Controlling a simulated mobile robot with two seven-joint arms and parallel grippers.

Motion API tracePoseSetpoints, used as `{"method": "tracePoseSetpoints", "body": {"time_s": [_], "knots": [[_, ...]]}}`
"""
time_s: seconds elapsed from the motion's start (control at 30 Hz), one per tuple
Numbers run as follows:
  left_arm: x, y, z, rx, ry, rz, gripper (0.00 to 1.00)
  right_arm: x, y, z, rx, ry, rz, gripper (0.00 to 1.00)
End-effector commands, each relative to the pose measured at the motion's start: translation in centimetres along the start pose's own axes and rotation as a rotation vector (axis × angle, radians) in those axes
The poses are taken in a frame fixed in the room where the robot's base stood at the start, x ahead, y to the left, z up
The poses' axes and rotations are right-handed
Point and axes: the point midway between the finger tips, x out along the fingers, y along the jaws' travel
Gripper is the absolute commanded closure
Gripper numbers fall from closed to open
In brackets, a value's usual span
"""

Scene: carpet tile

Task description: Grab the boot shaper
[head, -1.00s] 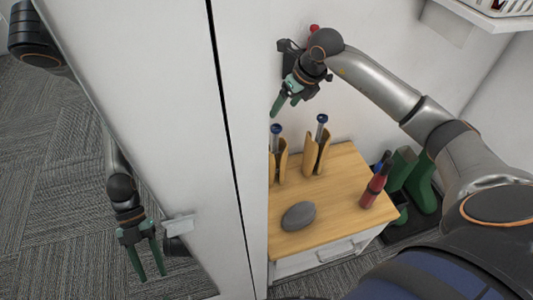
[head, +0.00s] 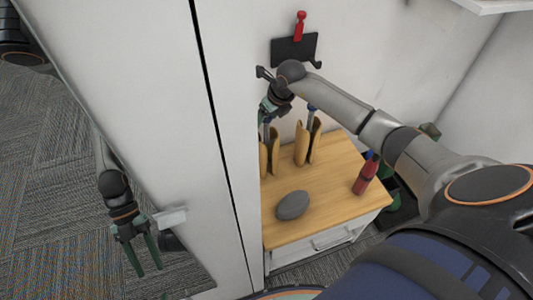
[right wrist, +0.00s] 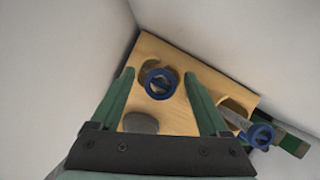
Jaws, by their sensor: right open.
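Two wooden boot shapers with blue ring handles stand upright on the wooden cabinet top: the left one (head: 273,158) and the right one (head: 303,150) in the head view. My right gripper (head: 268,113) is above the left shaper, with its fingers partly hidden in the head view. In the right wrist view the green fingers are apart, and the left shaper's blue ring (right wrist: 160,82) shows between them; I cannot tell whether they touch it. The other shaper's ring (right wrist: 261,135) lies to the right. My left gripper (head: 142,255) is open and empty at lower left, over the carpet.
A tall white panel (head: 150,120) with a handle stands close left of the cabinet (head: 330,215). A grey oval object (head: 292,205) and a red bottle (head: 365,178) are on the cabinet top. A black wall plate (head: 290,50) with a red item is behind my right arm.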

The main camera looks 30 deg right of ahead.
Motion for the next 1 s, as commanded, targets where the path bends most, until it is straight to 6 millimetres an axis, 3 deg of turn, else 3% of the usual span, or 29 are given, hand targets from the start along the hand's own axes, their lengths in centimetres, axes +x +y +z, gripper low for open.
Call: {"method": "tracePoseSetpoints", "body": {"time_s": [0.27,0.9,1.0], "knots": [[-0.04,0.06,-0.42,0.002,0.008,0.002,0.50,0.23,-0.04,0.02,0.000,0.000,-0.001,0.22],[0.07,0.05,-0.01,0.003,-0.001,0.002,0.50,0.21,-0.03,0.01,0.000,0.000,0.000,0.94],[0.08,0.04,0.04,0.002,-0.002,0.002,0.50,0.21,-0.03,0.01,0.000,0.000,0.000,1.00]]}}
